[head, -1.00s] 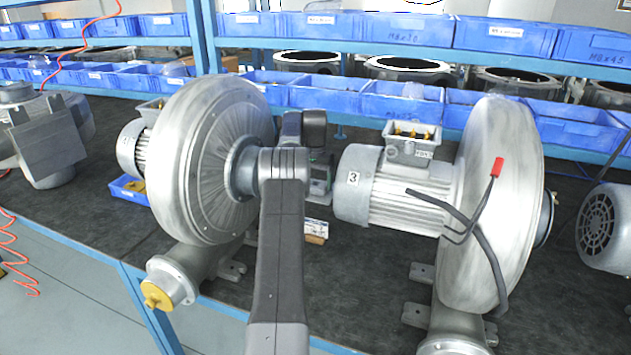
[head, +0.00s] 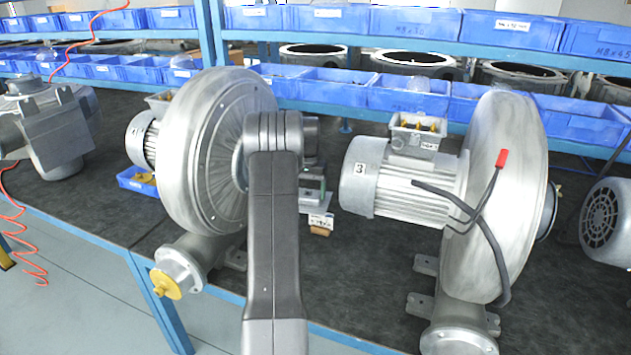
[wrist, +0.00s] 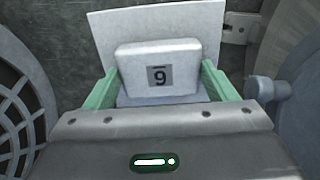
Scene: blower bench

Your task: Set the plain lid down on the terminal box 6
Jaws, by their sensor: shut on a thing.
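In the wrist view, my gripper (wrist: 158,72) is shut with its green fingers on either side of a pale grey block-shaped lid (wrist: 135,62). Its grey label shows a 9 with a bar above it, like an underlined 6 upside down. A flat pale plate (wrist: 160,20) lies behind and below the lid; I cannot tell if they touch. In the head view my arm mostly hides the gripper (head: 312,187) between the two blowers. An open terminal box (head: 418,132) tops the motor marked 3; another (head: 160,101) tops the left motor. I cannot read a 6 on either.
The left blower (head: 205,150) and right blower (head: 508,190) stand close on either side. A red-tipped dark cable (head: 487,230) hangs over the right one. A small card (head: 321,221) and brown block (head: 320,231) lie near the gripper. Blue bins (head: 415,95) line the back.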

